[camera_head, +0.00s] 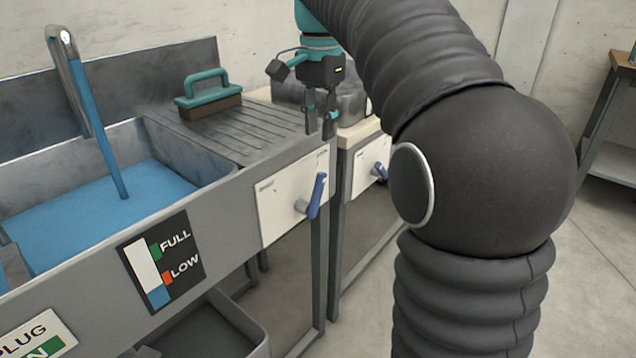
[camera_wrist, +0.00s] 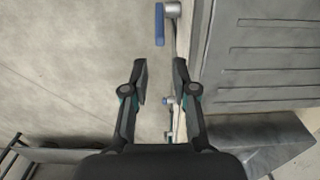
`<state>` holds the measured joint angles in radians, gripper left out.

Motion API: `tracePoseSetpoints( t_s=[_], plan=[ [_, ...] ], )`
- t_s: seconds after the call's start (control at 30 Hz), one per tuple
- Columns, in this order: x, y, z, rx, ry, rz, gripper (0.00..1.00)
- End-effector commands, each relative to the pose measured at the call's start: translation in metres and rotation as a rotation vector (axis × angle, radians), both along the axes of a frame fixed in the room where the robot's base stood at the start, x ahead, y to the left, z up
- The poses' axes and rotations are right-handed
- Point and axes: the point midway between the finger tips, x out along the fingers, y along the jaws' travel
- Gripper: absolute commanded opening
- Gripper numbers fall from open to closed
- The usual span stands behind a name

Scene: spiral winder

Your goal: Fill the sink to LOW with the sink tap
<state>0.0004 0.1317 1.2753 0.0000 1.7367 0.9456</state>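The sink (camera_head: 190,148) holds blue water (camera_head: 70,215), and a blue stream (camera_head: 100,140) runs into it from the metal spout (camera_head: 66,45). The level gauge (camera_head: 182,240) on the sink front shows a short blue part at the bottom of its white column, its top close to the orange LOW mark (camera_head: 167,279). The blue tap lever (camera_head: 317,196) sticks out from a white panel below the drainboard; a blue lever also shows in the wrist view (camera_wrist: 160,25). My gripper (camera_head: 321,118) is open and empty, above the panel's right end; its fingers (camera_wrist: 160,65) are apart from the lever.
A second blue lever (camera_head: 380,171) sits on the neighbouring unit to the right. A teal-handled block (camera_head: 208,95) stands on the ribbed drainboard (camera_head: 250,130). A plug label (camera_head: 38,345) is at lower left. The floor in front is free.

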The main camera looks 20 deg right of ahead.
Motion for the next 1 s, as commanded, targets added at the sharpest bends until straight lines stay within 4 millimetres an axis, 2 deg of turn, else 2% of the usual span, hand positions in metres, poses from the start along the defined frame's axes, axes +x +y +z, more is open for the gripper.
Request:
tracePoseSetpoints(
  t_s=[0.6, 0.8, 1.0],
  plan=[
    [-0.001, 0.0, -0.106, 0.0, 0.0, 0.003, 0.27],
    [-0.001, 0.0, -0.126, 0.0, 0.0, 0.003, 0.27],
    [-0.001, 0.0, -0.132, 0.0, -0.002, 0.004, 0.27]
  ],
)
